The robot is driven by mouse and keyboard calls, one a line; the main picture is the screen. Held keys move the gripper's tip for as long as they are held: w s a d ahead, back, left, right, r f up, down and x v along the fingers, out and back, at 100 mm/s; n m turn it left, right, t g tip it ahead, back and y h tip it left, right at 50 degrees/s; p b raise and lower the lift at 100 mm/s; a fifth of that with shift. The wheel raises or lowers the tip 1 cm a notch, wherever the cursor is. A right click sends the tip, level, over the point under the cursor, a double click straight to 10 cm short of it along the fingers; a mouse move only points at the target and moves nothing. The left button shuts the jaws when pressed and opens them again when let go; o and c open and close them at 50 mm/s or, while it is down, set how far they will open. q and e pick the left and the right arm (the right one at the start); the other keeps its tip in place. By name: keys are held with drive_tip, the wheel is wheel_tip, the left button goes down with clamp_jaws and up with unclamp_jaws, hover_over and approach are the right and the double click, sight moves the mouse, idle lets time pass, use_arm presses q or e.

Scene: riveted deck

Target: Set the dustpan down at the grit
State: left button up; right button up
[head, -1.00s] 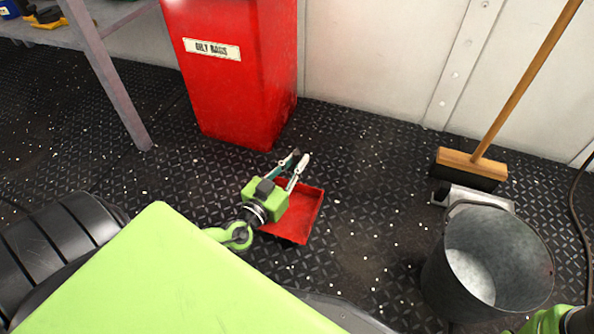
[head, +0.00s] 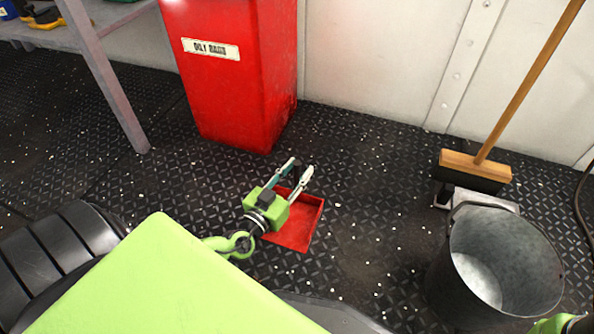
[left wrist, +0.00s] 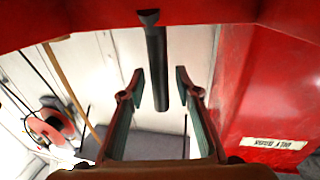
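The red dustpan (head: 306,228) lies on the dark deck, with pale specks of grit (head: 365,229) scattered around it and across the floor. My left gripper (head: 301,167) is over the dustpan, its body hiding part of the pan. In the left wrist view, the dustpan's dark handle (left wrist: 156,65) stands between the two fingers of my left gripper (left wrist: 158,78), with a gap on each side. The fingers are open and around the handle, not closed on it. Only a green piece of my right arm shows at the lower right; its gripper is out of view.
A red oily-rags bin (head: 240,90) stands behind the dustpan. A metal bucket (head: 480,270) and a broom (head: 475,165) are at the right by the wall. A shelf leg (head: 110,90) stands at the left. Deck between dustpan and bucket is clear but for specks.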

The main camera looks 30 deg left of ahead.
use_arm(q)
drive_tip(key=shift+r, duration=0.1)
drive_tip(key=s+p, duration=0.4)
drive_tip(key=s, duration=0.8)
drive_tip(key=shift+d, duration=0.2)
